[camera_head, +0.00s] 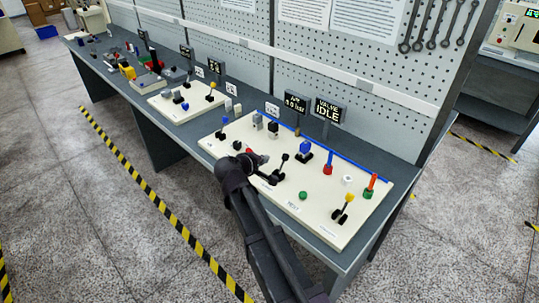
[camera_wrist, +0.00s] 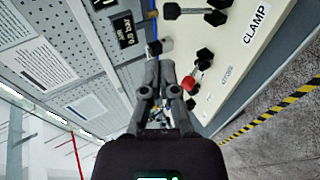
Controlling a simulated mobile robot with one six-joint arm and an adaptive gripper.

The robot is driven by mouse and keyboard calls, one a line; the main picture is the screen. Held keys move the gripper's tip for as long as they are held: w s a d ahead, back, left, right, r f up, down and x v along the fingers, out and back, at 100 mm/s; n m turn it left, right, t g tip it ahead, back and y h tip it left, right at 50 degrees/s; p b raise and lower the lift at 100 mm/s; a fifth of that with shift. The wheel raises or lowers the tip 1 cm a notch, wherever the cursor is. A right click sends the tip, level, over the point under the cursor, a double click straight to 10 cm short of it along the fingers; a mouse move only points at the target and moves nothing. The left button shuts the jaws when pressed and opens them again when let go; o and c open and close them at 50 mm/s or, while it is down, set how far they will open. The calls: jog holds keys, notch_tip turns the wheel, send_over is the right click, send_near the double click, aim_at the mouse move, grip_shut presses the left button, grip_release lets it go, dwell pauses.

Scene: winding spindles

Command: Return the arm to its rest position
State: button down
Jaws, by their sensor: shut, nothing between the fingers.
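My arm reaches up from the bottom of the head view to my dark gripper (camera_head: 258,160), which is over the cream panel (camera_head: 262,197) on the workbench. In the wrist view the two grey fingers of my gripper (camera_wrist: 160,72) are close together, with nothing seen held between them. A red knob (camera_wrist: 188,83) shows just beyond the fingers at their right side. Whether the gripper touches any part of the panel cannot be told. My arm and gripper hide part of the panel in the head view.
On the panel stand a blue block (camera_head: 305,147), a red-and-green post (camera_head: 370,186), a yellow-tipped lever (camera_head: 347,200) and black levers. Two displays (camera_head: 327,111) rise behind, before a pegboard wall (camera_head: 235,45). Another panel (camera_head: 165,104) lies left. Floor in front is open, with striped tape.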

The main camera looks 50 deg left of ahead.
jog(key=shift+s+r, duration=0.2)
jog(key=shift+s, duration=0.1)
jog(key=shift+d, duration=0.1)
dwell(0.4)
jog(key=w+d+f+m+g+h, duration=0.25)
jog(key=w+d, duration=0.45)
jog(key=d, duration=0.5)
jog(key=w+d+f+m+g+h, duration=0.15)
jog(key=w+d+m, duration=0.35)
jog(key=d, duration=0.6)
jog(key=w+d+f+m+g+h, duration=0.1)
jog(key=w+d+f+m+h, duration=0.1)
jog(key=w+d, duration=0.8)
jog(key=s+d+f+m+g+y, duration=0.1)
jog(key=s+d+m+g, duration=0.1)
jog(key=d, duration=1)
jog(key=s+d+f+m+g+y, duration=0.1)
jog(key=s+d+m, duration=0.3)
jog(key=d, duration=0.9)
jog(key=s+d+f+m+g, duration=0.2)
jog(key=s+d+m+g, duration=0.1)
jog(key=d, duration=0.9)
jog(key=shift+d+m+g+y, duration=0.4)
jog(key=shift+m+g, duration=0.1)
jog(key=shift+m, duration=0.25)
jog(key=shift+s+a+r, duration=0.1)
jog(key=shift+a, duration=0.05)
